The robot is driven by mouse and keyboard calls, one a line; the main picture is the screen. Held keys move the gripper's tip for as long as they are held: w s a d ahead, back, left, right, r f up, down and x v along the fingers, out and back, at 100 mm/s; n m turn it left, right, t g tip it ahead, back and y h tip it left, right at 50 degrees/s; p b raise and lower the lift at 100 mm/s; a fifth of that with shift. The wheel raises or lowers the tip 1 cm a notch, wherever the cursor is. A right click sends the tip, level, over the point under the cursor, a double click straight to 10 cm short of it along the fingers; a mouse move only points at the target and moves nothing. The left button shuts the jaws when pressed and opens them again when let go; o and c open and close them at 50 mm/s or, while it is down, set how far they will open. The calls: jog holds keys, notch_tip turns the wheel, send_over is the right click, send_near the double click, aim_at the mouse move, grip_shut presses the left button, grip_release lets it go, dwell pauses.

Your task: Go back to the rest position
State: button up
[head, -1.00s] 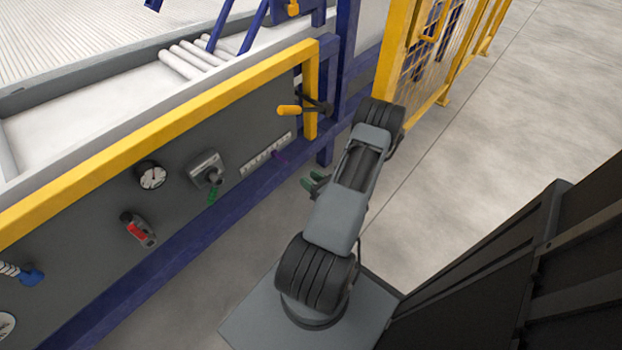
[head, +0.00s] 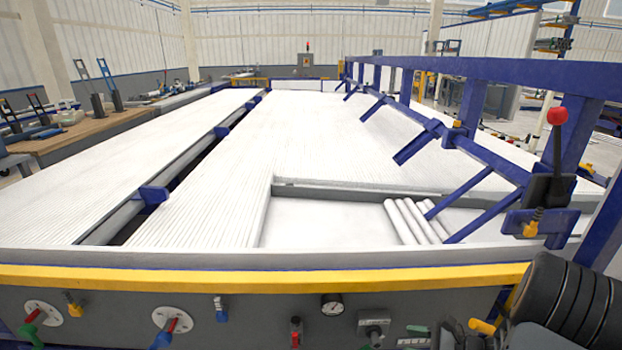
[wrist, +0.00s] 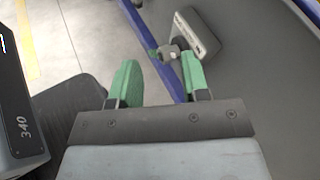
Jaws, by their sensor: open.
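My gripper (wrist: 160,72) shows in the wrist view with two green fingers spread apart and nothing between them. Past the fingertips are a blue beam and pale floor. A grey switch box (wrist: 193,32) with a knob is on the dark panel just beyond the right finger, and I cannot tell how close it is. In the head view my arm fills the lower right corner, in front of the panel's right end. Most of the gripper is hidden or cut off there.
The dark control panel (head: 262,310) has valves, a gauge (head: 332,304) and a grey switch box (head: 373,322). A yellow rail (head: 250,280) runs above it. Behind lies a wide bed of white pipes (head: 330,130), with several loose pipes (head: 412,222). A red-knobbed lever (head: 557,117) stands at right.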

jog(key=s+a+r+n+g+h+p, duration=0.1)
jog(key=s+a+r+n+h+p, duration=0.1)
jog(key=a+r+n+h+p, duration=0.2)
jog(key=s+a+r+n+g+h+p, duration=0.2)
jog(key=r+n+p, duration=0.5)
jog(key=r, duration=1.1)
jog(key=s+a+r+n+g+h+p, duration=0.1)
jog(key=a+r+n+h+p, duration=0.4)
jog(key=r+n, duration=0.5)
jog(key=shift+s+a+r+h+p, duration=0.4)
jog(key=shift+s+r, duration=0.1)
jog(key=shift+s, duration=0.3)
